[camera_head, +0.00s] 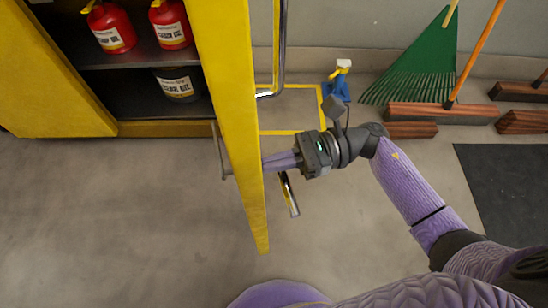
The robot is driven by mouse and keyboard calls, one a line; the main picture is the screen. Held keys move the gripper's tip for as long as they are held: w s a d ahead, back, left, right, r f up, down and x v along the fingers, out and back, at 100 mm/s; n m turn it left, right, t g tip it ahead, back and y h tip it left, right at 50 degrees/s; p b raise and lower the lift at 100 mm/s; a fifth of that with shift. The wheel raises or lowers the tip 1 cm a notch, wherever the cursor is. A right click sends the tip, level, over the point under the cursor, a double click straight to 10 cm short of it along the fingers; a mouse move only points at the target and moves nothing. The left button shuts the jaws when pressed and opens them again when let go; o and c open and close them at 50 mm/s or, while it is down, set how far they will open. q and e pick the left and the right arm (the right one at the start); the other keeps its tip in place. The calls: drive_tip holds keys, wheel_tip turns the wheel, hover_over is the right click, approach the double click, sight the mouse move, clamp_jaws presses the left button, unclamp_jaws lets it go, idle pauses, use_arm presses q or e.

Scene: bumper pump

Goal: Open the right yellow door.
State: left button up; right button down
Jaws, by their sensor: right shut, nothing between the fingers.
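The right yellow door (232,110) of the cabinet stands swung out from the cabinet front, seen nearly edge-on from above. My right gripper (270,161) is at the right side of this door, its purple fingers shut and empty. The fingers point left and end at the door; whether they touch it I cannot tell, and their tips may be partly hidden. A metal handle bar (290,196) shows just below the gripper, and a thin bar (221,155) shows on the door's left side. My left gripper is not in view.
The cabinet's shelves (130,55) hold red containers (112,28) and a dark one (177,85). A yellow panel (50,80) stands at left. A spray bottle (337,82), green rake (425,60) and brooms (440,112) are along the wall. The floor (110,220) at lower left is clear.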

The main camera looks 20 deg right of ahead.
sight(236, 173)
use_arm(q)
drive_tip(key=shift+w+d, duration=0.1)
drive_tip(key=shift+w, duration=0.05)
use_arm(e)
drive_tip(key=shift+a, duration=0.15)
use_arm(q)
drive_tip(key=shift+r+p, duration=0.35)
drive_tip(key=shift+p, duration=0.15)
use_arm(e)
drive_tip(key=a+m+t, duration=0.1)
drive_tip(key=a+t, duration=0.1)
drive_tip(key=a, duration=1)
drive_tip(key=shift+w, duration=0.25)
drive_tip(key=shift+d, duration=0.15)
